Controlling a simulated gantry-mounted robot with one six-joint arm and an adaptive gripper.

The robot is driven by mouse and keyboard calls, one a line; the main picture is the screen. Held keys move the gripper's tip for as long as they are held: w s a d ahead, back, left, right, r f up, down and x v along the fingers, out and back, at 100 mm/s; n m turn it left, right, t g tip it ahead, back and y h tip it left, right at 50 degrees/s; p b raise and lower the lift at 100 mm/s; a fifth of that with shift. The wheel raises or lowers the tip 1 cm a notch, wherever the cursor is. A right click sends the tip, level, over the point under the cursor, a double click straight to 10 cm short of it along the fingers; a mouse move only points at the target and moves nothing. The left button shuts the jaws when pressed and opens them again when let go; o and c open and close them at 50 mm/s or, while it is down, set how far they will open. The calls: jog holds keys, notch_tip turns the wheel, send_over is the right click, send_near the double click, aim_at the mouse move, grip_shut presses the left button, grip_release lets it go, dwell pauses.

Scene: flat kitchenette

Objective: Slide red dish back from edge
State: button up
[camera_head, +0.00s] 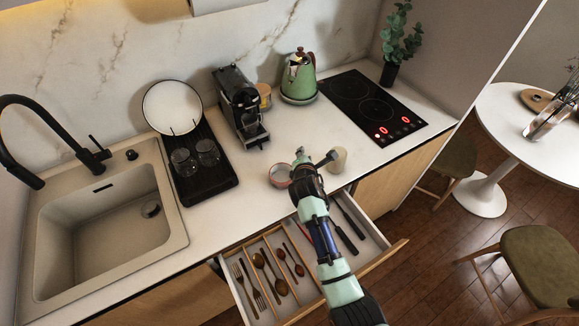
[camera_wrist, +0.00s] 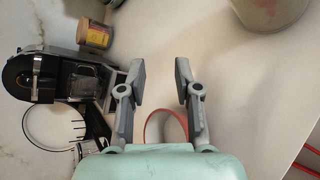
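The red dish (camera_head: 279,176) is a small round bowl on the white counter, just left of my gripper and near the front edge above the open drawer. In the wrist view its red rim (camera_wrist: 166,113) shows low between my fingers, with its lower part hidden behind my gripper's body. My gripper (camera_wrist: 160,82) is open, with a clear gap between the fingertips and nothing held. In the head view my gripper (camera_head: 305,160) is over the counter beside the dish. I cannot tell whether a finger touches the dish.
A cream cup (camera_head: 338,159) stands close right of my gripper; it also shows in the wrist view (camera_wrist: 270,10). The drawer (camera_head: 262,243) with cutlery is open below. A coffee machine (camera_head: 240,106), jar (camera_head: 264,96) and green kettle (camera_head: 298,78) stand behind. Bare counter lies behind the dish.

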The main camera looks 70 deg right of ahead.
aim_at(286, 182)
jog(key=w+a+y, duration=0.1)
jog(key=w, duration=0.1)
jog(key=w+a+y, duration=0.1)
jog(key=w+y, duration=0.1)
jog(key=w+a+m+y, duration=0.1)
jog(key=w, duration=0.1)
jog(key=shift+r+g+y, duration=0.15)
jog(key=shift+g+y, duration=0.15)
jog(key=a+y, duration=0.1)
jog(key=s+a+g+y, duration=0.1)
jog(key=y, duration=0.1)
jog(key=shift+a+g+y+b, duration=0.2)
jog(key=shift+g+y+b, duration=0.1)
jog(key=a+y, duration=0.1)
jog(key=s+a+r+g+y, duration=0.1)
jog(key=s+a+r+y, duration=0.1)
jog(key=shift+a+g, duration=0.2)
jog(key=shift+g, duration=0.1)
jog(key=f+b, duration=0.1)
jog(key=f, duration=0.3)
jog(key=f+b, duration=0.1)
jog(key=f, duration=0.3)
jog(key=shift+w+d, duration=0.15)
jog(key=shift+w, duration=0.05)
jog(key=shift+r, duration=0.1)
grip_shut()
